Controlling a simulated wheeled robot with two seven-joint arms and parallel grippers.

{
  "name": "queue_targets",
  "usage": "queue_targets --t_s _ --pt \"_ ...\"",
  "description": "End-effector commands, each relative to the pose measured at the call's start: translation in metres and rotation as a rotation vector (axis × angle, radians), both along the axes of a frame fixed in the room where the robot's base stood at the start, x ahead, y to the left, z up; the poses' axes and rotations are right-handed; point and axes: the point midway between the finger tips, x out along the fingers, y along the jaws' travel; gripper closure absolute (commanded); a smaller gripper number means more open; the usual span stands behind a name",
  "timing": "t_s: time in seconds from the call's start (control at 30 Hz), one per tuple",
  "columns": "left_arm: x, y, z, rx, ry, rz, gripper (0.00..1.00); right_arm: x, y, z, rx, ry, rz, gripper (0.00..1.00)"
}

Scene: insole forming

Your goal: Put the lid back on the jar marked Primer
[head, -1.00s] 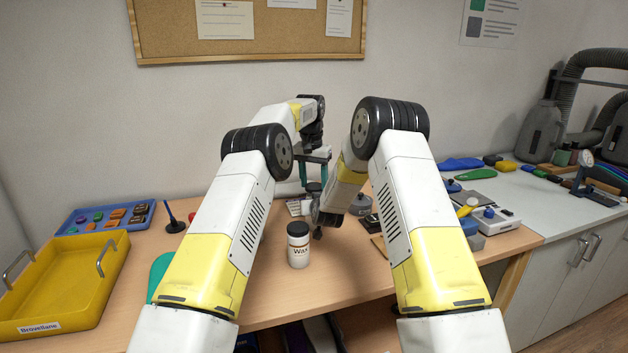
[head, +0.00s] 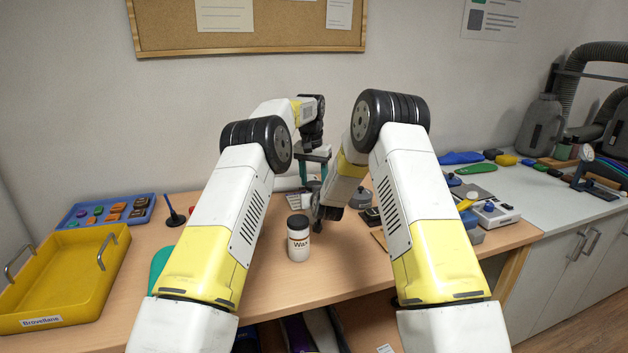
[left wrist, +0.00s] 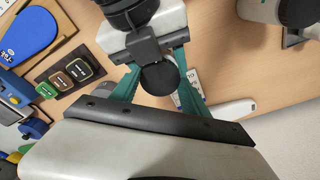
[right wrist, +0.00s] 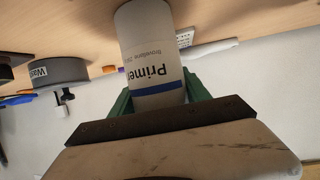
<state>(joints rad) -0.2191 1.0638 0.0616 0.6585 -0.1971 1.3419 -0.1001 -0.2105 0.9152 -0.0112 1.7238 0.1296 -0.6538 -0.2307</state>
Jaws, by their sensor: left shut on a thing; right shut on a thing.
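The jar marked Primer (right wrist: 148,50), white with a blue band, is between the green fingers of my right gripper (right wrist: 158,95), which is shut on it. Its label is upside down in the right wrist view and its top is hidden by the gripper. A round black lid (left wrist: 160,78) is between the green fingertips of my left gripper (head: 314,178), which is shut on it. In the left wrist view my right gripper is close beside the lid. The lid hides what is under it, so I cannot tell whether it touches the jar.
A yellow tray (head: 60,275) and a blue tray (head: 75,219) with small pieces are at the left. A grey-white counter (head: 540,195) with tools is at the right.

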Motion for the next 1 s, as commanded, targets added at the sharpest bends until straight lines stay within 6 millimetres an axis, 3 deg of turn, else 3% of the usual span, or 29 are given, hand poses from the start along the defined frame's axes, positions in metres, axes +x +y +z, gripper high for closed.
queue_targets --t_s 0.77,0.8,0.9,1.0 --pt "0.000 0.000 -0.012 0.000 0.001 0.000 0.83 0.000 0.000 0.001 0.000 -0.002 0.000 1.00" --pt "0.000 0.000 -0.011 0.000 0.000 0.000 0.40 0.000 0.000 0.001 0.000 -0.002 0.000 1.00" --pt "0.000 0.000 -0.011 0.000 0.001 0.000 0.25 0.000 0.000 0.001 0.000 -0.002 0.000 1.00" --pt "0.000 -0.001 -0.011 -0.001 0.002 -0.001 0.25 0.000 0.001 0.001 0.001 -0.002 0.001 1.00"
